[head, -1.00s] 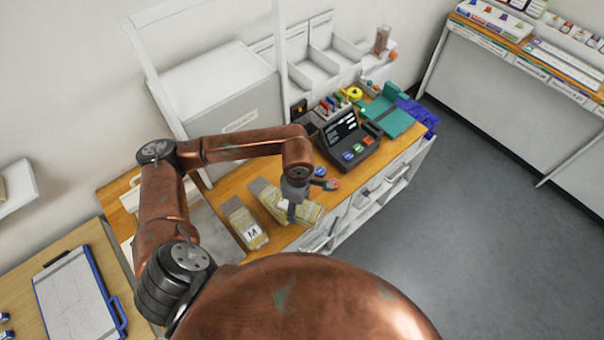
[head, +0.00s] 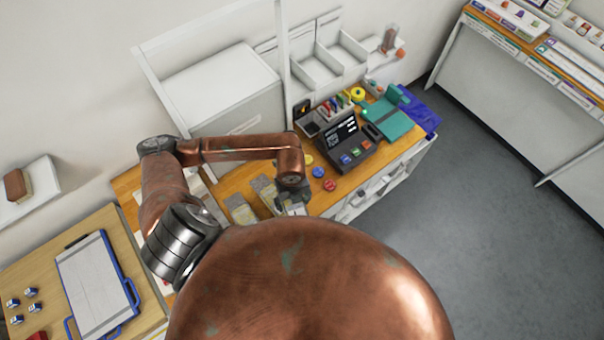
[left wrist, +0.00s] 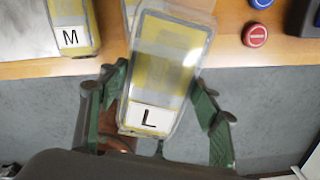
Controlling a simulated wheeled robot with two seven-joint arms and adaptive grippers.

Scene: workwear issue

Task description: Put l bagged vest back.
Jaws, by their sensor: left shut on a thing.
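The L bagged vest (left wrist: 168,52) is a clear bag with yellow fabric and a white label marked L. My left gripper (left wrist: 158,80) is shut on it, with one green finger at each side, and the bag's label end hangs past the counter edge in the left wrist view. In the head view my left gripper (head: 292,196) is at the counter's front edge, and the bag is mostly hidden by my arm and body. An M bagged vest (left wrist: 74,24) lies on the counter to the left. Another bag (head: 264,187) lies behind the held one. My right gripper is not in view.
On the wooden counter (head: 235,180) stand a dark terminal (head: 346,146), a red button (head: 329,185) and a blue button (head: 318,172). White open bins (head: 318,68) stand at the back. A board with a blue frame (head: 97,285) lies on the left table. Grey floor is clear at right.

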